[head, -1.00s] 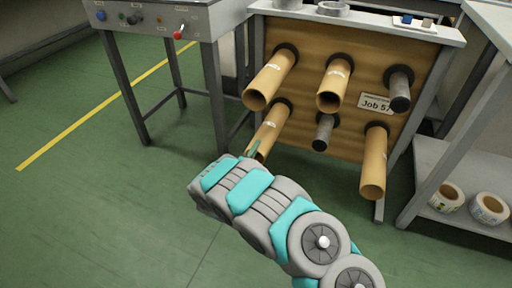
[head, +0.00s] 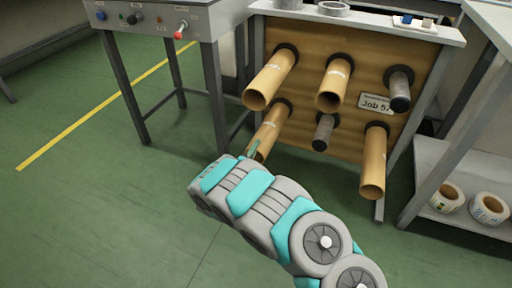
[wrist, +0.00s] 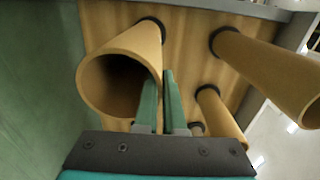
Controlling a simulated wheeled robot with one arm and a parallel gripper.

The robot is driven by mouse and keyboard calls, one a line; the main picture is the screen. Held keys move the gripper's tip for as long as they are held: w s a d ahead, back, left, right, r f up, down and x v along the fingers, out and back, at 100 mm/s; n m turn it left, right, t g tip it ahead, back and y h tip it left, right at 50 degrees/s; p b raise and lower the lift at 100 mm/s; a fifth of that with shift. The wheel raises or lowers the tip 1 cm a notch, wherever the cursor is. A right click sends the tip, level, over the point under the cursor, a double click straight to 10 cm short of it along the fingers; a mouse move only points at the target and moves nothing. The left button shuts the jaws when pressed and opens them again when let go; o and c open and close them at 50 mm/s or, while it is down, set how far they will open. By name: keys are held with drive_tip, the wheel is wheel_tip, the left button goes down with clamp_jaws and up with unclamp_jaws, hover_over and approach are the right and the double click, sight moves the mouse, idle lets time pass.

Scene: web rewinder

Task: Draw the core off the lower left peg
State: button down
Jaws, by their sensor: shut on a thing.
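The lower left core (head: 269,131) is a tan cardboard tube on the lower left peg of the wooden panel (head: 300,110). It points outward and tilts down in the head view. In the wrist view its open mouth (wrist: 118,85) is large at the left, and its far end meets a black collar. My gripper (wrist: 160,85) has thin green fingers shut on the right part of the rim, with the tube wall between them. In the head view my gripper (head: 252,151) is at the mouth of this core, with my arm below. The peg inside is hidden.
Other tan cores hang at upper left (head: 270,79), upper middle (head: 333,84) and lower right (head: 374,163). Bare dark pegs show at upper right (head: 400,92) and lower middle (head: 323,133). A control table (head: 160,20) stands left. Green floor is clear in front.

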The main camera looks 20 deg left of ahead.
drive_tip(key=shift+s+r, duration=0.1)
drive_tip(key=shift+r, duration=0.05)
drive_tip(key=s+a+p, duration=0.1)
drive_tip(key=s+p, duration=0.9)
drive_tip(key=s, duration=1.2)
drive_tip(key=shift+s+a, duration=0.3)
drive_tip(key=shift+a, duration=0.05)
drive_tip(key=shift+s, duration=0.15)
idle(0.3)
